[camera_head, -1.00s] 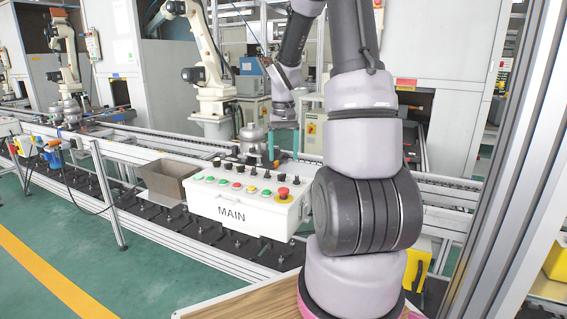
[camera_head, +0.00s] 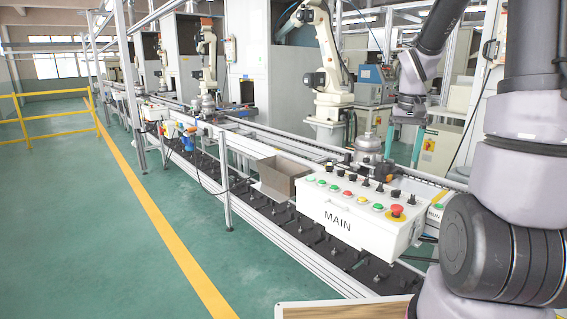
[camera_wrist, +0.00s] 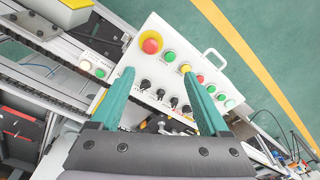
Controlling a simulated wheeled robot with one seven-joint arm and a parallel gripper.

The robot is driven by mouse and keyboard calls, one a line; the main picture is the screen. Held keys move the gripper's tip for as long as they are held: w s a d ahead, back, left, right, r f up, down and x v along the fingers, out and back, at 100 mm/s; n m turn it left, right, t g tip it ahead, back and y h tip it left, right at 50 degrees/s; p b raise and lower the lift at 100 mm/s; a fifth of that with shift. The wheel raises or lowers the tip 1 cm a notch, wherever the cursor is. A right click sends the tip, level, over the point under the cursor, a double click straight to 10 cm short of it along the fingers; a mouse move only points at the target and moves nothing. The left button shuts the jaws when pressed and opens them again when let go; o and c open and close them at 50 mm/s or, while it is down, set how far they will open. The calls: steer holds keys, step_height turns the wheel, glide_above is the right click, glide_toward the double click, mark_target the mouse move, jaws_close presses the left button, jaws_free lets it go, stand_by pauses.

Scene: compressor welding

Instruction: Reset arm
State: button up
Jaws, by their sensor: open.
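My gripper (camera_head: 404,142) hangs at the end of my grey and black arm, over the conveyor line behind the MAIN control box in the head view. Its two teal fingers are apart with nothing between them in the wrist view (camera_wrist: 158,75). The white control box (camera_head: 345,226) has a red knob on a yellow base, coloured buttons and black knobs. In the wrist view the box (camera_wrist: 222,66) lies beyond and below the fingers, which appear apart from it.
A grey open bin (camera_head: 283,182) stands left of the box on the conveyor frame. A metal compressor part (camera_head: 369,143) stands near my gripper. A white robot arm (camera_head: 329,70) stands behind the line. Green floor left of the yellow stripe (camera_head: 160,222) is clear.

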steer(key=s+a+r+t+y, duration=0.1)
steer(key=s+a+r+t, duration=0.2)
steer(key=s+a+r, duration=0.2)
steer(key=s+a+r+t+y, duration=0.1)
steer(key=s+a+r+t, duration=0.2)
steer(key=s+r, duration=0.7)
steer(key=s+a, duration=0.2)
steer(key=s, duration=0.1)
steer(key=shift+a, duration=0.35)
stand_by(0.5)
